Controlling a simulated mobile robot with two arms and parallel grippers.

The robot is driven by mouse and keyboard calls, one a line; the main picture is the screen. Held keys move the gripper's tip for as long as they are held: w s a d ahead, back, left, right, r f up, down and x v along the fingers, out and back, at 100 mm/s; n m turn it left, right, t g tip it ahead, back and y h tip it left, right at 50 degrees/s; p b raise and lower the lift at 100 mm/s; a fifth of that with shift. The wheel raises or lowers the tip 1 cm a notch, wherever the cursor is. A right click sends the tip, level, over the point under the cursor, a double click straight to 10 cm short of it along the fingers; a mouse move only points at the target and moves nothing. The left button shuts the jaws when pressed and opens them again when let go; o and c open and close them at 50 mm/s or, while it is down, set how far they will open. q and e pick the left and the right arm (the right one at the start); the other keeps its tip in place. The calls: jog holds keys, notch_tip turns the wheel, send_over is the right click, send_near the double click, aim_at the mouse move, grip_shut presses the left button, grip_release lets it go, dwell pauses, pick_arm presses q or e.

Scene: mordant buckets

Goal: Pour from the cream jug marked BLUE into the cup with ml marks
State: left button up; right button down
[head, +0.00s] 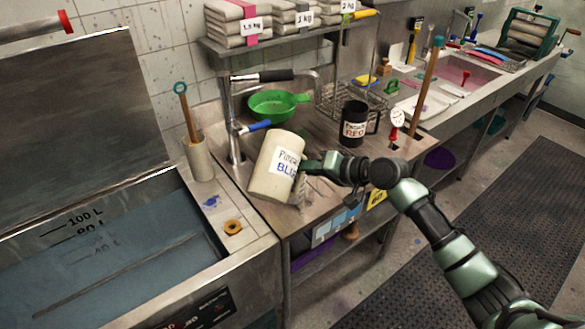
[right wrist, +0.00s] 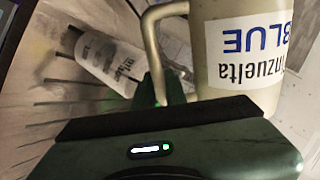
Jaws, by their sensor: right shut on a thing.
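The cream jug (head: 270,168) marked BLUE is at the left end of the steel counter in the head view, leaning with its top to the right. It also shows upside down in the right wrist view (right wrist: 240,75). My right gripper (head: 312,166) is shut on the jug's handle (right wrist: 158,40). A whitish cup with dark marks (right wrist: 112,62) shows left of the handle in the right wrist view. In the head view the cup (head: 301,190) is mostly hidden behind the jug and my gripper. No liquid stream is visible. My left gripper is not in view.
A dark mug marked RED (head: 353,124) stands right of the jug. A green bowl (head: 275,104) lies behind, near the tap. A holder with a wooden-handled tool (head: 198,160) and a brass ring (head: 233,227) are left. A vat of bluish liquid (head: 105,255) is at front left.

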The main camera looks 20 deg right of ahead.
jog(key=shift+s+a+r+m+g+y+p, duration=0.25)
jog(key=shift+m+g+y+p, duration=0.15)
jog(key=shift+m+g+p, duration=0.15)
dwell(3.7)
